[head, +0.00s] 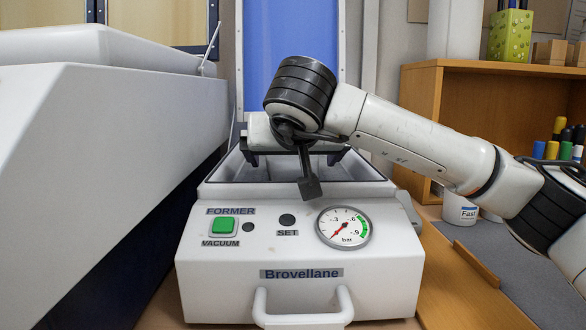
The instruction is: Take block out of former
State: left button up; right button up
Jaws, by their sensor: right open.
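The former (300,290) is a white machine in the middle of the head view, with a gauge, a green switch and a front handle. Its blue lid (291,45) stands raised behind it, and its grey-walled basin is open at the top. My right gripper (296,158) is over the basin, its two dark fingers spread wide and pointing down. I see nothing held between them. I cannot make out the block; my wrist and a dark paddle-shaped part in front of it cover part of the basin. My left gripper is not in view.
A large white machine (80,130) stands close on the left. At the right are a wooden shelf (425,85), a white tub (460,208), a green patterned holder (510,35) and several coloured markers. A wooden strip (476,263) lies on the table beside the former.

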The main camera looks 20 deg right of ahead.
jog(key=shift+x, duration=0.9)
jog(key=c, duration=1.2)
jog(key=shift+r, duration=0.15)
jog(key=shift+c, duration=1.3)
